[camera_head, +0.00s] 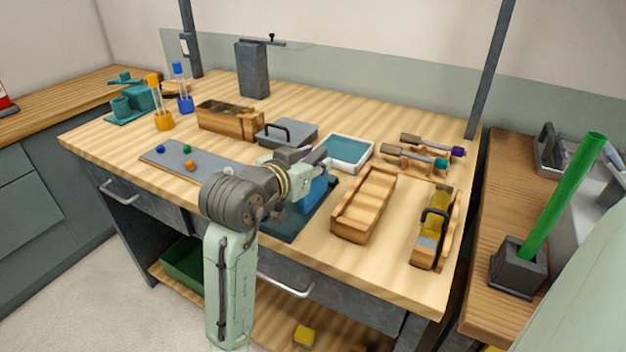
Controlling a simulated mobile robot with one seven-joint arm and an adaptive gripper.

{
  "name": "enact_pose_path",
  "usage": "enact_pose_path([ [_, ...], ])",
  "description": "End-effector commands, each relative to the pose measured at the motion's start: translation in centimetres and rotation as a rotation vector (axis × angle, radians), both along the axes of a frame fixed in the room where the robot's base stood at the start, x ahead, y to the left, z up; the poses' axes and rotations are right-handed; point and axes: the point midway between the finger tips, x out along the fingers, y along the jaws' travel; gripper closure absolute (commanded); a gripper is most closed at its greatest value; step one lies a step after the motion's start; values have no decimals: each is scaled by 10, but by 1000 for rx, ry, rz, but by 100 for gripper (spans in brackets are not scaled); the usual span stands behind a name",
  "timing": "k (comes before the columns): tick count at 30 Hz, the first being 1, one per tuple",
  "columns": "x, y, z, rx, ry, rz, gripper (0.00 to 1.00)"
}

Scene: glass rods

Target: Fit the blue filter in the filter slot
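My gripper (312,160) is over the middle of the workbench, seen from behind, and my own arm and wrist partly block it. A blue block-like thing (315,192), which may be the blue filter, shows just below and beside the gripper, above a dark mat (290,228). I cannot tell whether the gripper touches or holds it, or whether the fingers are open. I cannot make out for sure which thing is the filter slot. An open wooden tray (339,222) lies to the right of the mat.
A wooden holder with a yellow piece and black handle (437,222) stands at the right edge. A teal-lined tray (345,152), a grey lidded box (286,134), a wooden box (228,122) and tools (425,154) stand behind. Bare wood lies right of the wooden tray.

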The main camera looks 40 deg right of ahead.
Motion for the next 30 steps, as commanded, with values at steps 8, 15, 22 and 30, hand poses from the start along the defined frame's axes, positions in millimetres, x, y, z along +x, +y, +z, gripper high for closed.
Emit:
enact_pose_path([
  [8, 0, 0, 0, 0, 0, 0, 90],
  [15, 0, 0, 0, -1, 0, 0, 100],
  [22, 0, 0, 1, -1, 0, 0, 100],
  [30, 0, 0, 16, -1, -3, -1, 100],
])
